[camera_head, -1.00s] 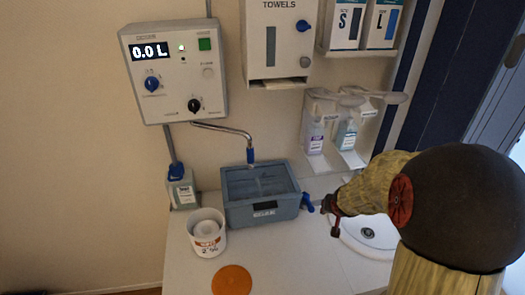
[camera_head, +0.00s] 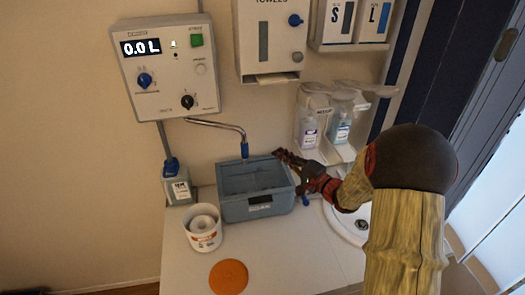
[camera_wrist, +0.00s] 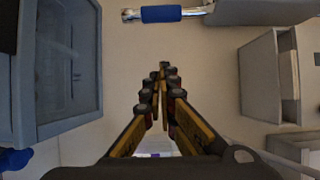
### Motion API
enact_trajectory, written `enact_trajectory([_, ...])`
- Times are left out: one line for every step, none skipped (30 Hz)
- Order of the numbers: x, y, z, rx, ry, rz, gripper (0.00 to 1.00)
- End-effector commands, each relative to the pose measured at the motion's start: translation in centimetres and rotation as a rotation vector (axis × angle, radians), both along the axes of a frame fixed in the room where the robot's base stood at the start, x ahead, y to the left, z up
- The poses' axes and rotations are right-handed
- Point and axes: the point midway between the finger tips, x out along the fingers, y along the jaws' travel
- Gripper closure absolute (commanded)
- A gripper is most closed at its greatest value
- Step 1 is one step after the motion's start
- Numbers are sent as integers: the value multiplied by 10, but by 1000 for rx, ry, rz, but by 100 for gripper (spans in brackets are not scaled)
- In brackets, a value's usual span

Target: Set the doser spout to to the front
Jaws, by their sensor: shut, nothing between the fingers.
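The doser box (camera_head: 163,68) hangs on the wall and its display reads 0.0 L. Its metal spout (camera_head: 213,124) runs from under the box to the right, close along the wall, then bends down to a blue tip (camera_head: 244,150) above the back of the blue-grey tub (camera_head: 259,207). My gripper (camera_head: 280,156) is at the tub's back right corner, right of the spout tip and apart from it. In the wrist view its fingers (camera_wrist: 162,68) are together and empty. The spout's blue sleeve (camera_wrist: 161,14) shows beyond the fingertips.
The tub (camera_wrist: 66,65) fills the wrist view's left side. Soap dispensers (camera_head: 325,125) hang close behind my arm, and a towel box (camera_head: 273,40) is above. A white bucket (camera_head: 204,240), an orange lid (camera_head: 229,277) and a sink (camera_head: 350,226) are on the counter.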

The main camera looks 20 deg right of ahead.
Motion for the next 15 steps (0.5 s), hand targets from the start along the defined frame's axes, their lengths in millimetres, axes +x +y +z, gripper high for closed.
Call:
enact_trajectory([4, 1, 0, 2, 1, 1, 100])
enact_trajectory([6, 3, -1, 1, 1, 2, 100])
enact_trajectory([11, 4, -1, 0, 1, 3, 100])
enact_trajectory([15, 6, -1, 0, 1, 3, 100])
enact_trajectory([19, 7, -1, 0, 0, 2, 100])
enact_trajectory([25, 10, -1, 1, 0, 3, 100])
enact_trajectory([31, 12, -2, 0, 1, 3, 100])
enact_trajectory([37, 13, -2, -1, 2, 3, 100])
enact_trajectory([44, 16, -2, 0, 1, 3, 100])
enact_trajectory([50, 18, -1, 0, 0, 3, 100])
enact_trajectory([55, 19, -1, -1, 1, 2, 100])
enact_trajectory([62, 22, -2, -1, 1, 2, 100])
enact_trajectory([67, 24, -1, -1, 0, 2, 100])
enact_trajectory([73, 25, -1, -1, 1, 2, 100])
enact_trajectory([79, 27, -2, -3, 1, 1, 100])
